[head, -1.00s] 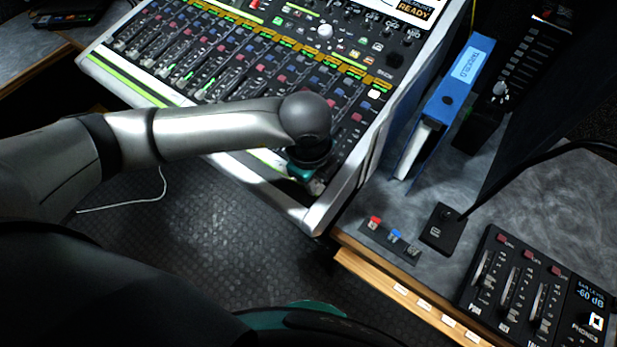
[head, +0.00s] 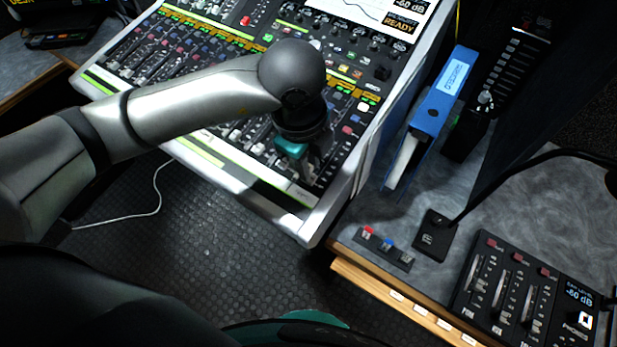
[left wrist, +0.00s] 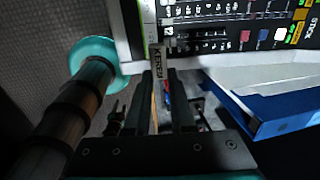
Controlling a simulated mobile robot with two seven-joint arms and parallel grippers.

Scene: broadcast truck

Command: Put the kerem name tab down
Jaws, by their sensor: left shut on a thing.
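The kerem name tab (left wrist: 157,62) is a small pale strip with dark lettering, held upright in the left wrist view. My left gripper (left wrist: 161,74) is shut on it, with a dark finger on each side. In the head view my left gripper (head: 308,174) is over the front right part of the mixing console (head: 322,222), near its pale front edge. The tab cannot be made out in the head view. I cannot tell whether it touches the console. My right gripper is in neither view.
A blue binder (head: 437,105) stands on the grey desk (head: 395,222) right of the console. A strip of coloured buttons (head: 384,247), a black microphone base (head: 434,236) and a small fader panel (head: 520,296) are nearby. White labels (head: 420,309) line the wooden desk edge.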

